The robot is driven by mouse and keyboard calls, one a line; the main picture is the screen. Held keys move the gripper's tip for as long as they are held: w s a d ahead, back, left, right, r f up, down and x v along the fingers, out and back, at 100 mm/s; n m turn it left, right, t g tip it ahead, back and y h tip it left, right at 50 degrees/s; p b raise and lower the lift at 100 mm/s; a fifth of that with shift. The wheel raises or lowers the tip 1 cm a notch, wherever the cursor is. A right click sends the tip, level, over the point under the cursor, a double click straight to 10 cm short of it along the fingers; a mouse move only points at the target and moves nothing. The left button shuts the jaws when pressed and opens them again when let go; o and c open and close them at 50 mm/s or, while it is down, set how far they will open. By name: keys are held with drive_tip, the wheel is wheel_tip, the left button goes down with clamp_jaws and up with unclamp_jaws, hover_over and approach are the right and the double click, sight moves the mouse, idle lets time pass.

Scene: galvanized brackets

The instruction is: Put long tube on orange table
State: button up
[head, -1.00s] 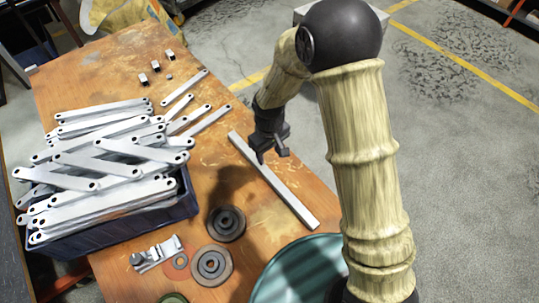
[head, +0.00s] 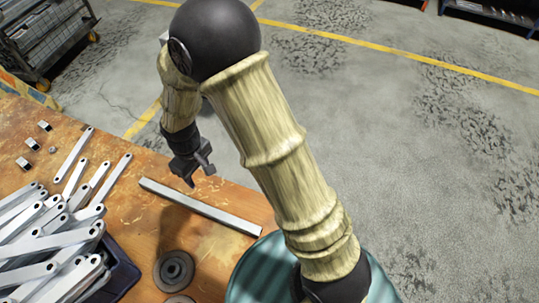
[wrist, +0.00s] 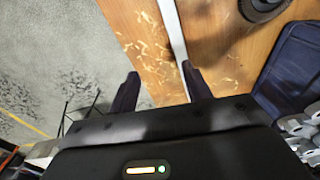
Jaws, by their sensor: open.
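The long tube (head: 200,207) is a straight pale grey square bar lying on the worn orange-brown wooden table (head: 220,254), near its edge. My gripper (head: 201,177) is open and empty, and appears above the table's edge beside the tube in the head view. In the wrist view, my gripper (wrist: 161,88) has its fingers apart. The tube (wrist: 175,40) runs down toward the right finger, and its near end is hidden there. No other orange table shows.
Pale metal brackets (head: 50,240) are heaped in a dark blue crate (head: 122,274) at left. A dark ring-shaped part (head: 174,270) lies near the tube. A teal round object (head: 255,281) is beside the table. The grey floor at right is open.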

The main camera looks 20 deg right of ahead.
drive_tip(key=s+d+r+m, duration=0.2)
drive_tip(key=s+d+r, duration=0.1)
drive_tip(key=d, duration=0.3)
drive_tip(key=s+d+r+m+t, duration=0.1)
drive_tip(key=s+d+r+m, duration=0.2)
drive_tip(key=d, duration=0.4)
drive_tip(key=s+d+r+m+t, duration=0.1)
drive_tip(key=s+d+r+m, duration=0.2)
drive_tip(key=d+r, duration=0.2)
drive_tip(key=shift+d, duration=1.2)
drive_tip(key=shift+w, duration=0.1)
drive_tip(key=w+p+v, duration=0.3)
drive_tip(key=p+v, duration=1.2)
drive_tip(key=w+r+p+v, duration=0.1)
drive_tip(key=w+p+v, duration=0.2)
drive_tip(key=p+v, duration=1.2)
drive_tip(key=shift+a+p, duration=0.25)
drive_tip(key=shift+p, duration=0.05)
drive_tip(key=shift+w+r, duration=0.1)
